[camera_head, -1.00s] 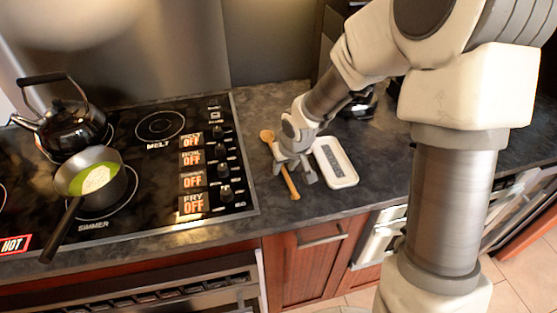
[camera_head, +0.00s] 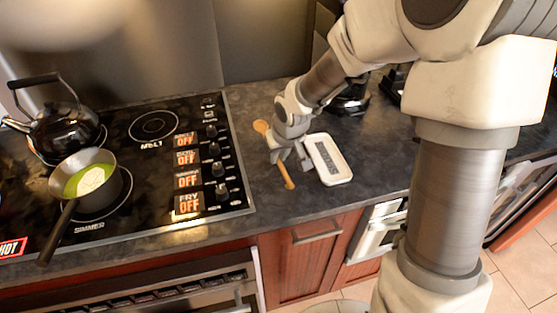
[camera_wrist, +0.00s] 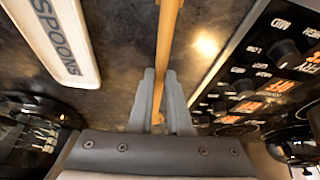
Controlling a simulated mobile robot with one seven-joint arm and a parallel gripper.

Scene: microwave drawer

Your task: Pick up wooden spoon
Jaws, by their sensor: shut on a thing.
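The wooden spoon (camera_head: 287,176) shows in the head view with its bowl at the upper left and its handle running down toward the counter's front. My gripper (camera_head: 290,155) is over its middle and hides that part. In the wrist view, the spoon's handle (camera_wrist: 168,35) runs between the two fingers of my gripper (camera_wrist: 160,76), which are shut on it. Any gap between spoon and counter is hard to judge.
A white spoon rest (camera_head: 345,181) marked "SPOONS" lies close to the right of my gripper. The stove (camera_head: 235,206) with its knobs is on the left, holding a saucepan (camera_head: 92,172) and a black kettle (camera_head: 60,125). The counter's front edge is near.

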